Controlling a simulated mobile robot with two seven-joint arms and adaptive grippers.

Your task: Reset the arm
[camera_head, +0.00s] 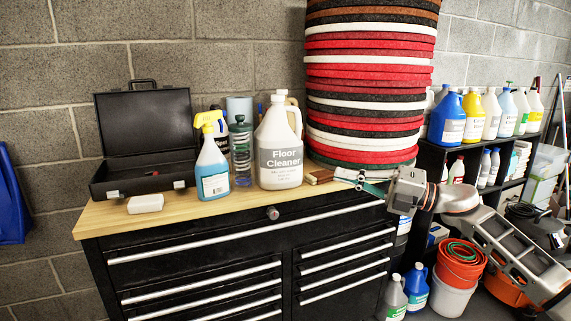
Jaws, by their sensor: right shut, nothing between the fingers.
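My right arm comes in from the lower right, and my right gripper (352,179) is at its end, pointing left over the right end of the workbench (242,203). It is shut and holds nothing. It is in front of the stack of round pads (368,85), which are red, black, white and brown, and near a small brown block (319,177). I cannot tell whether it touches the bench. My left gripper does not show.
On the bench stand a floor cleaner jug (279,150), a spray bottle (212,165), a green-lidded bottle (240,150), an open black case (145,140) and a white block (146,203). A shelf (470,160) with jugs and red buckets (459,265) are at right.

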